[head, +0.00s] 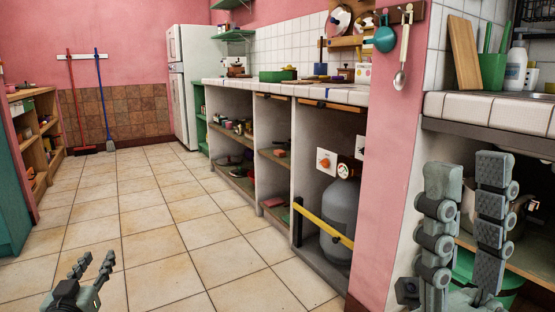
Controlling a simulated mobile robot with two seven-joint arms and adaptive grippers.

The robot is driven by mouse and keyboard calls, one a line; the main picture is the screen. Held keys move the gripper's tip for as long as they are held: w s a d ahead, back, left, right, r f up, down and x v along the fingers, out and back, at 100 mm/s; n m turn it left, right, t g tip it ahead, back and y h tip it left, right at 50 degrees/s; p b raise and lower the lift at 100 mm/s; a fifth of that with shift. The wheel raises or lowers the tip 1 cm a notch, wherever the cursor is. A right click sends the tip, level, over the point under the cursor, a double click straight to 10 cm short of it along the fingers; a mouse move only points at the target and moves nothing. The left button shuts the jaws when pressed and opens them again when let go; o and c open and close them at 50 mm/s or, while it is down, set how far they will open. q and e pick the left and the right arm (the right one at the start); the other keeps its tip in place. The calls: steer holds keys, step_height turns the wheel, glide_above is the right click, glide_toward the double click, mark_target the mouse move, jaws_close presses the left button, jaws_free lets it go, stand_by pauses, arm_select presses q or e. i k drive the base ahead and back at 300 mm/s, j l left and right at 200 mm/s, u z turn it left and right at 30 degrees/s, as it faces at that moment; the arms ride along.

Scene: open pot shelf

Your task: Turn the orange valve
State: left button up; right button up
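A small orange-red valve (325,162) sits on a white square plate on the inner side wall of the open shelf, in the bay under the counter. A grey gas cylinder (338,215) stands just right of it, with a round gauge-like fitting on top. My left gripper (97,258) is at the bottom left above the floor, fingers apart and empty, far from the valve. My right gripper (468,163) is large at the bottom right, fingers pointing up, apart and empty, in front of the right-hand counter. It is well away from the valve.
A yellow bar (322,222) crosses in front of the cylinder. A pink pillar (391,170) stands between that bay and the right-hand counter (495,112). A second white plate (360,147) is partly cut off by the pillar. The tiled floor (170,230) at left is clear.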

mark_target(325, 163)
steer(key=i+j+z, duration=0.2)
steer(key=i+j, duration=1.8)
steer(key=i+j+z, duration=0.1)
steer(key=z, duration=2.1)
